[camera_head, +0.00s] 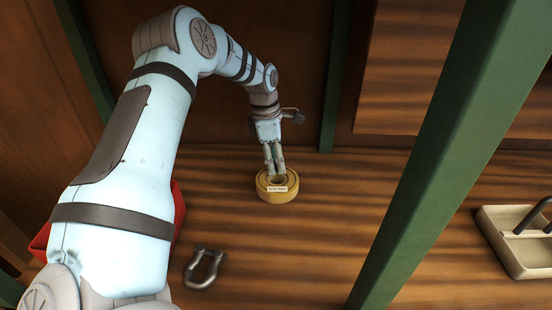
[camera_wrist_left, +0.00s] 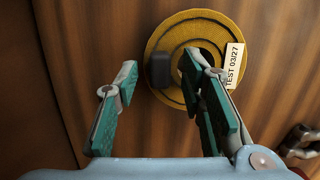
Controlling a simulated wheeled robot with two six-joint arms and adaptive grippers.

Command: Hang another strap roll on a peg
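A yellow strap roll (camera_head: 277,195) lies flat on the wooden surface, with a white label on it. In the left wrist view the roll (camera_wrist_left: 188,25) shows its round hole and a label (camera_wrist_left: 234,66) reading "TEST 03/27". A dark block, possibly a buckle, shows over its left side. My left gripper (camera_head: 275,172) points down at the roll. In the left wrist view its fingers (camera_wrist_left: 160,70) are apart with nothing clamped between them; the right finger overlaps the hole and the left one is outside the roll's left edge. Contact cannot be told. No peg shows. My right gripper is not in view.
A metal shackle (camera_head: 204,268) lies on the wooden surface, left of and nearer than the roll. A red container (camera_head: 179,208) is partly hidden behind my left arm. A green post (camera_head: 445,145) crosses the right side, with a beige tray (camera_head: 507,250) beyond it.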

